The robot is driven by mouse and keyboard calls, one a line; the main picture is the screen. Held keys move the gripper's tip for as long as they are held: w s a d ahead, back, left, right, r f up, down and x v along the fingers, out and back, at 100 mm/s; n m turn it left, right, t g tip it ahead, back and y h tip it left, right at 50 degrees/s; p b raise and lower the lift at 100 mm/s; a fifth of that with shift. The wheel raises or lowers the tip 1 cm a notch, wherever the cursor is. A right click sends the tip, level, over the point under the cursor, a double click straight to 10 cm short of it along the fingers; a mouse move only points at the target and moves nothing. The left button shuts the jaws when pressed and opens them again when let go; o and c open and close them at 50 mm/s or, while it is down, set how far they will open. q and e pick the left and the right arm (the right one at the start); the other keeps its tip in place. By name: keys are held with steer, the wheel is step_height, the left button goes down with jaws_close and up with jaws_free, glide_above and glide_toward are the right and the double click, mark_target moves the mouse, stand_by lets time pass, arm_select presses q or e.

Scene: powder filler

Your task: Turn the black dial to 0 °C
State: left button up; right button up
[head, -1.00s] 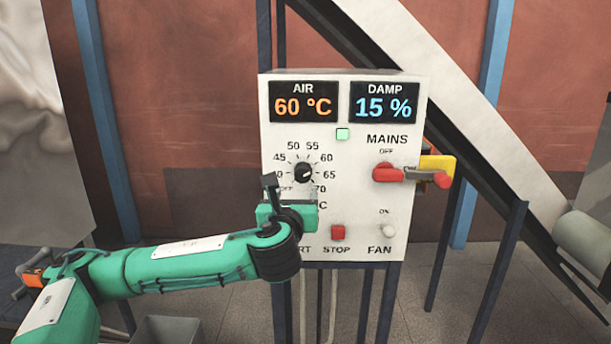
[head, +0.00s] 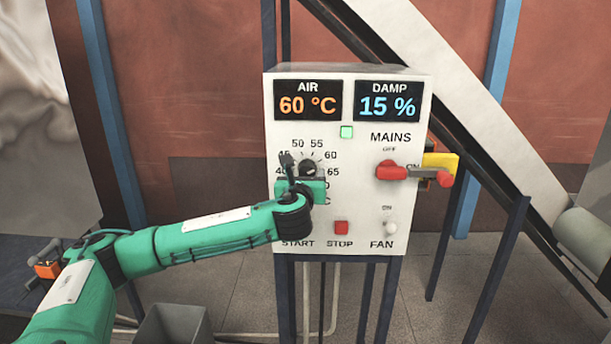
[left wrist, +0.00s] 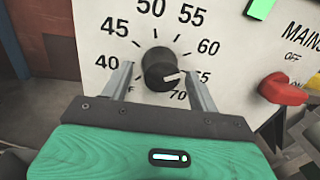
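The black dial (head: 308,167) sits on the front of a white control panel (head: 345,240). In the left wrist view the dial (left wrist: 159,69) shows whole, its white mark pointing right, close to the partly covered 65. Numbers from 40 to 70 ring it. My left gripper (left wrist: 160,70) is open, with one finger on each side of the dial and a visible gap to each; I cannot tell how deep the fingertips reach. In the head view the left gripper (head: 304,173) covers the lower left of the scale. My right gripper is not in view.
The AIR display (head: 307,100) reads 60 °C and the DAMP display (head: 388,101) 15 %. The red MAINS handle (head: 391,171) is right of the dial. Below are a red STOP button (head: 341,227) and a FAN switch (head: 390,228). A grey bin (head: 172,325) stands on the floor.

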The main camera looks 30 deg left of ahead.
arm_select(q)
steer(key=c, duration=0.8)
steer(key=shift+c, duration=0.2)
